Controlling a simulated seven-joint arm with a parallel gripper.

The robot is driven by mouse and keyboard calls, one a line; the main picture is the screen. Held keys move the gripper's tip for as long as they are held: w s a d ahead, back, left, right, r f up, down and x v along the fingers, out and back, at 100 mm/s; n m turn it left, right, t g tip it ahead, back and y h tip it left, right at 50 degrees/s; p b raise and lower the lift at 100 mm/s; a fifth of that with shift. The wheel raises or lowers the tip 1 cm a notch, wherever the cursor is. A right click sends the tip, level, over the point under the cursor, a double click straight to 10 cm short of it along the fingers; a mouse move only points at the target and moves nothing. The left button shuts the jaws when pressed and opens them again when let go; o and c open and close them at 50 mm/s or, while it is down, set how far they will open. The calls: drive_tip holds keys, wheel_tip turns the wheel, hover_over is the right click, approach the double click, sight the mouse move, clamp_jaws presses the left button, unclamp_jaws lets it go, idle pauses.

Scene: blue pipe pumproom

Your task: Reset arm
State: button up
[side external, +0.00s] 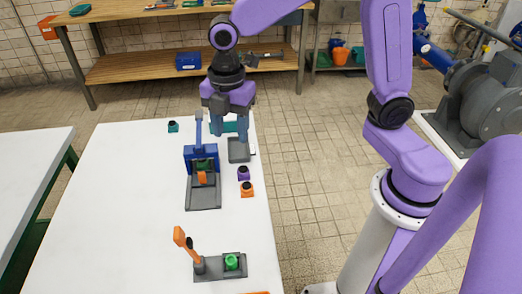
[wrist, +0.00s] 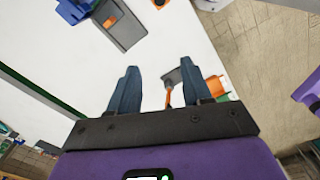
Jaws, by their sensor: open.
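My gripper (side external: 229,131) hangs over the far right part of the white table, fingers pointing down. In the wrist view my gripper (wrist: 160,72) has its two blue-grey fingers wide apart, with nothing held between them. A grey piece with an orange stem (wrist: 170,88) shows beyond the right finger, partly hidden by it. In the side view a grey block (side external: 238,151) and a teal piece (side external: 235,127) lie just below and behind the fingers.
A blue press on a grey base (side external: 203,190) stands just left. Small purple (side external: 243,173) and orange (side external: 246,189) pieces sit near the right edge, a teal one (side external: 173,127) at the far left. A grey fixture with an orange lever (side external: 220,267) is in front. The table's left part is clear.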

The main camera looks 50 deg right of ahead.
drive_tip(key=s+d+m, duration=0.4)
drive_tip(key=s+d, duration=0.1)
drive_tip(key=s, duration=0.5)
drive_tip(key=s+d+m, duration=0.5)
drive_tip(key=s, duration=0.5)
drive_tip(key=shift+f, duration=0.25)
